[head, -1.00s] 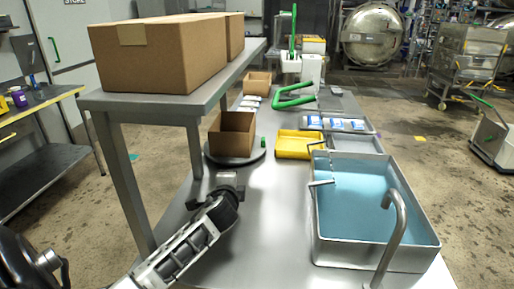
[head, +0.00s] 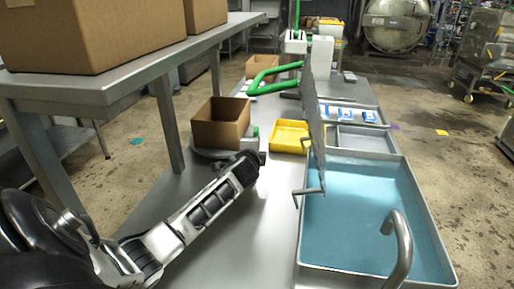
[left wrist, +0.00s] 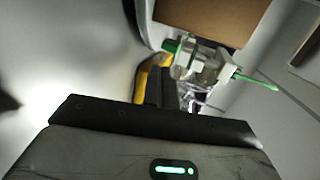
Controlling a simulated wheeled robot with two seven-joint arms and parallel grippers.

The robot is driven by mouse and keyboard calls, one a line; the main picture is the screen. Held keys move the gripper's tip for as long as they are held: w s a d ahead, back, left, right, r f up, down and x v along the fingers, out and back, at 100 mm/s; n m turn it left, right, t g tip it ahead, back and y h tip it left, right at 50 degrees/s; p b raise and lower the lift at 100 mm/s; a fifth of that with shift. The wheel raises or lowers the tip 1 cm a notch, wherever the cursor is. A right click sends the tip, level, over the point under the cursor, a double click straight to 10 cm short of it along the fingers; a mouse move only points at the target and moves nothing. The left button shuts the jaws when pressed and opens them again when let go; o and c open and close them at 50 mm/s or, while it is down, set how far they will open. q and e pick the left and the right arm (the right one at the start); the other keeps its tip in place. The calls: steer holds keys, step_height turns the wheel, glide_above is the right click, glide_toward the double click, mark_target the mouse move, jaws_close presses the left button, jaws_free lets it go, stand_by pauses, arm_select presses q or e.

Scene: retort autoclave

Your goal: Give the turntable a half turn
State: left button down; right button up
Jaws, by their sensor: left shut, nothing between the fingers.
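The turntable (head: 208,154) is a low grey disc on the steel bench, left of the yellow tray. An open cardboard box (head: 220,123) stands on it, and the box also shows in the left wrist view (left wrist: 205,18). A small green peg (head: 255,132) stands at the disc's right side. My left gripper (head: 252,162) is shut and empty, low at the disc's near right edge, close to the peg. It hides part of the rim; I cannot tell whether it touches. My right gripper is not in view.
A yellow tray (head: 290,135) lies right of the turntable. A thin upright grey panel (head: 315,115) and a blue-water basin (head: 365,215) are at the right. A raised shelf (head: 110,85) with large cartons (head: 90,30) stands at the left.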

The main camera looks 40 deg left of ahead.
arm_select(q)
steer(key=b+x, duration=0.4)
steer(key=x, duration=0.2)
steer(key=shift+w+r, duration=0.1)
steer(key=shift+r, duration=0.05)
steer(key=shift+w+a+b, duration=0.25)
steer(key=shift+w+b, duration=0.05)
steer(key=shift+b, duration=0.1)
steer(key=shift+w+a+r, duration=0.2)
steer(key=shift+w, duration=0.05)
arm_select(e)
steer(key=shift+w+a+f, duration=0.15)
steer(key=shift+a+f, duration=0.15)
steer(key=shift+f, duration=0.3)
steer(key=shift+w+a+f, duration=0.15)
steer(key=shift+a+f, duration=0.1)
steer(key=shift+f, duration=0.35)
